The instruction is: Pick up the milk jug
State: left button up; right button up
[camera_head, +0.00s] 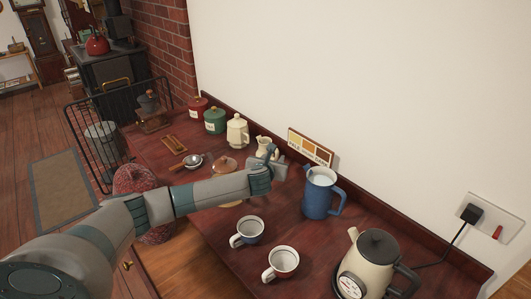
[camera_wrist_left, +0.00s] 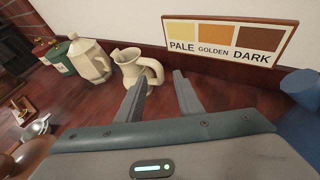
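The milk jug, a small cream pitcher with a spout and side handle (camera_head: 263,146), stands upright at the back of the dark red counter. It also shows in the left wrist view (camera_wrist_left: 131,68), its handle toward the right. My left gripper (camera_head: 276,154) is just right of the jug. In the left wrist view its two fingers (camera_wrist_left: 160,76) are apart with nothing held. The left fingertip overlaps the jug's handle in the picture; I cannot tell whether they touch. My right gripper is not in view.
A blue jug (camera_head: 318,195) stands right of my left gripper. A cream lidded pot (camera_head: 237,131) is left of the milk jug. A sign (camera_head: 311,147) leans by the wall. Two mugs (camera_head: 247,232) and a kettle (camera_head: 368,262) stand nearer.

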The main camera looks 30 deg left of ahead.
aim_at(277, 155)
pick_arm(q)
jog(key=shift+p+x, duration=0.3)
jog(key=shift+x, duration=1.3)
jog(key=shift+c, duration=0.7)
grip_shut()
